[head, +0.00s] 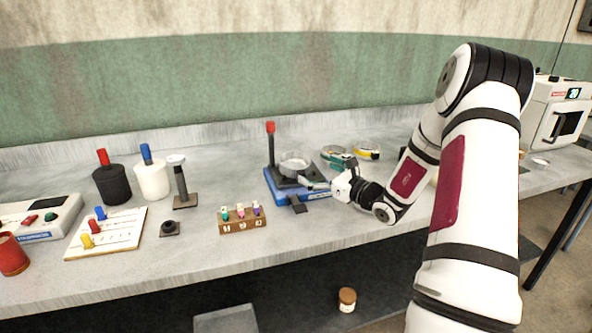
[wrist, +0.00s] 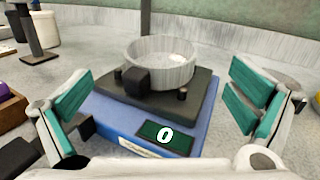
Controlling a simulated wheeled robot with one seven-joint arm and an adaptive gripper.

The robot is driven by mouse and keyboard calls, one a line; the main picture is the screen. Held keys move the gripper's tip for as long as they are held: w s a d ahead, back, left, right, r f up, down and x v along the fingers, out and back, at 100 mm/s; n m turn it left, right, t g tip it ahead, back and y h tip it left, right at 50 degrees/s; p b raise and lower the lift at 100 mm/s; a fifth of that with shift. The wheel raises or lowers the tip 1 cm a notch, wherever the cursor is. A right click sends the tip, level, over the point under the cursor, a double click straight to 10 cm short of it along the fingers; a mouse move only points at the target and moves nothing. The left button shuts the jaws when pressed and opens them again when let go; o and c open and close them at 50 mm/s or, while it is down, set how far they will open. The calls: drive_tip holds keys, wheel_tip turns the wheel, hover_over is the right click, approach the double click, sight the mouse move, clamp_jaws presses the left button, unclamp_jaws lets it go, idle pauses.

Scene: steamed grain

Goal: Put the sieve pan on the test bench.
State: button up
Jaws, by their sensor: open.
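The sieve pan (wrist: 163,62) is a pale grey round pan with a dark block on its near side. It rests on the dark platform of a blue device (wrist: 110,117) whose display reads 0. In the head view the pan (head: 295,166) sits on the same blue device (head: 270,186). My gripper (wrist: 160,100) is open, its teal-padded fingers spread to either side in front of the pan, apart from it and empty. It also shows in the head view (head: 318,187). The grey test bench (head: 200,236) carries the device.
A wooden holder with small coloured vials (head: 241,218) stands left of the device. Green and yellow tape rolls (head: 337,156) lie behind it to the right. A black bottle (head: 112,184) and white bottle (head: 151,180) stand further left. The front bench strip is mostly clear.

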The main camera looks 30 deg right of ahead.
sight(298, 162)
drive_tip(key=w, duration=0.5)
drive_tip(key=w+a, duration=0.1)
drive_tip(key=w, duration=0.2)
drive_tip(key=shift+w+f, duration=0.2)
drive_tip(key=shift+a, duration=0.1)
drive_tip(key=c, duration=1.2)
